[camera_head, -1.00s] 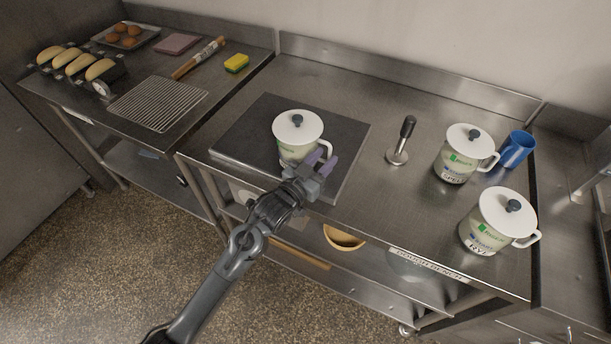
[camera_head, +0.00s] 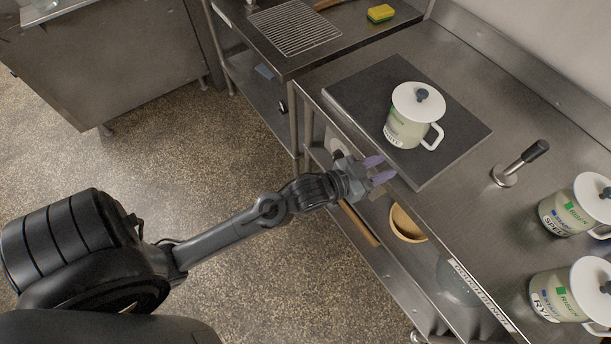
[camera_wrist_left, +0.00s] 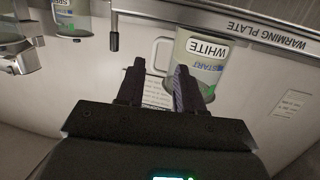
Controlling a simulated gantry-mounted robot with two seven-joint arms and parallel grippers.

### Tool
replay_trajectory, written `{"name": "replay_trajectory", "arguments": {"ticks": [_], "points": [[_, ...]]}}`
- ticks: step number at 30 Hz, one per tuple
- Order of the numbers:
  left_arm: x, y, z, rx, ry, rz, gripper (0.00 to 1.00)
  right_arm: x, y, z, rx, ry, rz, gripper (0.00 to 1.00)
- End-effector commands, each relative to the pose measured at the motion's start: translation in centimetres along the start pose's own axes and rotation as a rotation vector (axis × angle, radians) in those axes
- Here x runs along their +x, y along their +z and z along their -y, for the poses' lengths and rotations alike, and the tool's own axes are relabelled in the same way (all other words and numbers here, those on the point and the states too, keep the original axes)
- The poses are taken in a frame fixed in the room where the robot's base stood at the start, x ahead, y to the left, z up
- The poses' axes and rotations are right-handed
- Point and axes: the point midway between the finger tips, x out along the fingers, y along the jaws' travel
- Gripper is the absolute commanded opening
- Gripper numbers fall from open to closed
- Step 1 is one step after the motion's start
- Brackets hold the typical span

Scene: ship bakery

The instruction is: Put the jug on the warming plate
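A white-lidded jug (camera_head: 408,124) stands upright on the dark warming plate (camera_head: 455,140), its handle toward the lower right. In the left wrist view the jug (camera_wrist_left: 203,50) shows a WHITE label, and the edge strip reads WARMING PLATE (camera_wrist_left: 296,42). My left gripper (camera_head: 378,170) is open and empty, just in front of the plate's edge, apart from the jug. Its two fingers also show spread in the left wrist view (camera_wrist_left: 157,85). My right gripper is in neither view.
Two similar jugs, one labelled SPELT (camera_head: 563,208) and one RYE (camera_head: 560,292), stand at the right of the bench. A metal tamper-like tool (camera_head: 518,165) stands between. A wire rack (camera_head: 295,27) and sponge (camera_head: 380,13) are at the back left. A wooden bowl (camera_head: 406,224) is on the lower shelf.

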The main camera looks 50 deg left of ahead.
Motion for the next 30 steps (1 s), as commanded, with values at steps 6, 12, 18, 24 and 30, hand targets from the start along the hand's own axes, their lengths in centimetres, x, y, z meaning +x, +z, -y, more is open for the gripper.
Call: {"name": "replay_trajectory", "arguments": {"ticks": [6, 12, 18, 24, 30], "points": [[-6.0, 7.3, -0.7, -0.001, -0.059, 0.406, 0.37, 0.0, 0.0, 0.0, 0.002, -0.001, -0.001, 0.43], [-14.2, 12.5, -1.7, -0.005, -0.074, 0.800, 0.37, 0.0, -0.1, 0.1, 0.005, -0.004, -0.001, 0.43], [-20.3, 14.5, -2.6, -0.014, -0.063, 1.049, 0.37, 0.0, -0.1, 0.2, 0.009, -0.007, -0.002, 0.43], [-22.2, 14.9, -2.9, -0.016, -0.055, 1.124, 0.37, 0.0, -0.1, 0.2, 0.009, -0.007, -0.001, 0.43], [-22.2, 14.9, -2.9, -0.016, -0.055, 1.124, 0.37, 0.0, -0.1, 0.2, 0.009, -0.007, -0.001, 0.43]]}}
